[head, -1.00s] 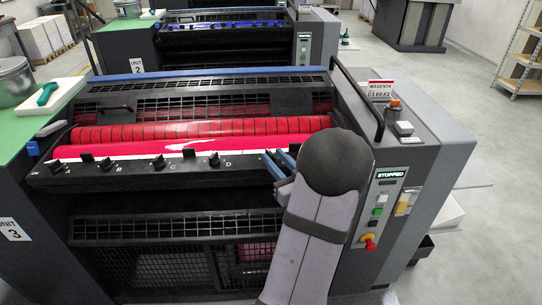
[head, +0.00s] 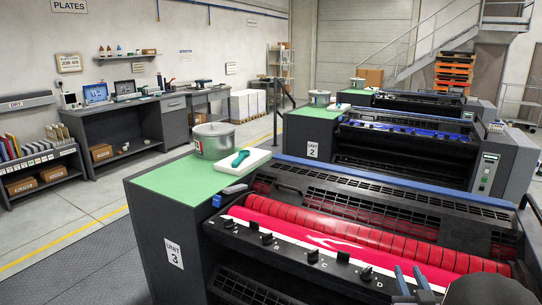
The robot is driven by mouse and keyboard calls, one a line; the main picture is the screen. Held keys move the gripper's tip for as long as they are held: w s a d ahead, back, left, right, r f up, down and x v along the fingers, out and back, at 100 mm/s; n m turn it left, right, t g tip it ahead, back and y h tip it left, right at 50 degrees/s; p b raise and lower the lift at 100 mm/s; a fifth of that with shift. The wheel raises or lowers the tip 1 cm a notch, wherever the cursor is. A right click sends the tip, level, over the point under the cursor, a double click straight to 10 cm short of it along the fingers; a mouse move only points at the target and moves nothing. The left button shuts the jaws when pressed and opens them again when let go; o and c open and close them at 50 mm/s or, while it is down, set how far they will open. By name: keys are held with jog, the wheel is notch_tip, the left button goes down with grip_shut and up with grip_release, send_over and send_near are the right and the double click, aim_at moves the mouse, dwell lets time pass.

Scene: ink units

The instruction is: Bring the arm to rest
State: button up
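My gripper (head: 411,278) is at the lower right of the head view, in front of the unit 3 press (head: 240,287). Its two blue fingers point up, with a gap between them and nothing seen in the gap. They are just right of the row of black knobs (head: 314,257), near the red ink roller (head: 375,238). Whether they touch the press cannot be told. My dark rounded wrist covers the bottom right corner, and the rest of my arm is out of frame.
On the green top (head: 165,182) of unit 3 stand a metal can (head: 212,142) and a white block with a teal-handled tool (head: 240,158). Unit 2 (head: 400,160) is behind. A grey workbench (head: 122,130) and shelf (head: 40,170) line the left wall. The floor between is clear.

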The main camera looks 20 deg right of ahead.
jog(key=w+a+f+n+g+y+p, duration=0.1)
jog(key=a+f+g+y, duration=0.2)
jog(key=a, duration=0.6)
jog(key=a+f+n+g+y+p, duration=0.15)
jog(key=a+f+g, duration=0.25)
jog(key=a, duration=0.4)
jog(key=s+a+f+n+g+y, duration=0.1)
jog(key=s+a+g, duration=0.7)
jog(key=s+a, duration=0.8)
notch_tip(320, 180, down, 2)
jog(key=shift+a+y+b, duration=0.3)
jog(key=shift+y+b, duration=0.1)
jog(key=shift+y, duration=0.35)
jog(key=shift+n, duration=0.25)
